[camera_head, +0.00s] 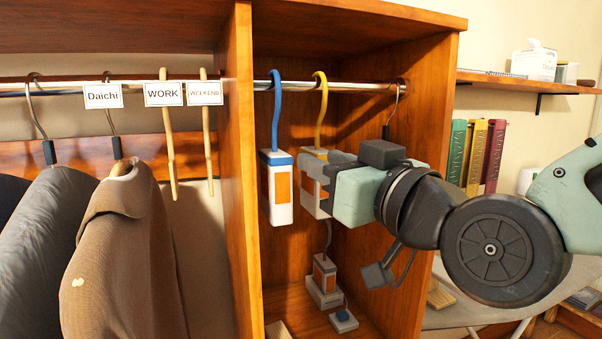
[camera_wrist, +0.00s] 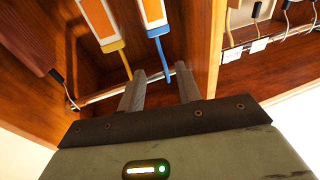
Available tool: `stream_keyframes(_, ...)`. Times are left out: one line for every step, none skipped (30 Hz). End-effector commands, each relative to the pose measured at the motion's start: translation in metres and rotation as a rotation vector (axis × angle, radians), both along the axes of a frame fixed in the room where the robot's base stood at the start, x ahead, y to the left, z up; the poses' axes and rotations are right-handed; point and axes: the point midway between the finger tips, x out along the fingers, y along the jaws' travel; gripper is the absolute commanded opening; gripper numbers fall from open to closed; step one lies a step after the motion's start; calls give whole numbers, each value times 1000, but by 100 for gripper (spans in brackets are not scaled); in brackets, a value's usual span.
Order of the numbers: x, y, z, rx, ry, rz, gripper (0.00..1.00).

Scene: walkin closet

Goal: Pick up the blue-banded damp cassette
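The blue-banded cassette (camera_head: 278,195) is white with an orange window and a blue band at its top. It hangs upright by a blue hook from the rail in the wooden cubby. My gripper (camera_head: 325,168) is to its right, overlapping the yellow-banded cassette (camera_head: 310,200). In the wrist view, the picture is roughly inverted: the blue-banded cassette (camera_wrist: 152,12) is at top centre, its hook running toward the gap between my fingertips (camera_wrist: 160,70). The yellow-banded cassette (camera_wrist: 93,20) is left of it. My gripper is open and empty; contact with either cassette is not clear.
The divider (camera_head: 240,170) stands close left of the blue-banded cassette. The metal rail (camera_head: 350,87) runs above. Jackets (camera_head: 125,250) hang left of the divider.

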Motion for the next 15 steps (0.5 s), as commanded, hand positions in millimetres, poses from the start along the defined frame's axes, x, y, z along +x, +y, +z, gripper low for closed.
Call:
stream_keyframes(0,-2,6,11,-18,-8,34)
stream_keyframes(1,-2,8,15,-24,-13,34)
stream_keyframes(3,-3,10,17,-30,-17,34)
stream_keyframes(4,-2,12,17,-31,-19,34)
stream_keyframes(6,-2,13,17,-31,-19,34)
stream_keyframes(8,0,14,15,-29,-20,34)
stream_keyframes(10,1,15,14,-30,-20,34)
stream_keyframes(13,2,16,13,-28,-20,34)
stream_keyframes(16,4,17,14,-29,-20,34)
stream_keyframes(18,5,17,13,-28,-18,34)
stream_keyframes(20,6,17,12,-29,-18,34)
stream_keyframes(23,8,18,13,-28,-17,34)
stream_keyframes(26,10,17,12,-30,-15,34)
stream_keyframes(32,13,16,15,-30,-16,34)
stream_keyframes(39,16,17,14,-30,-17,34)
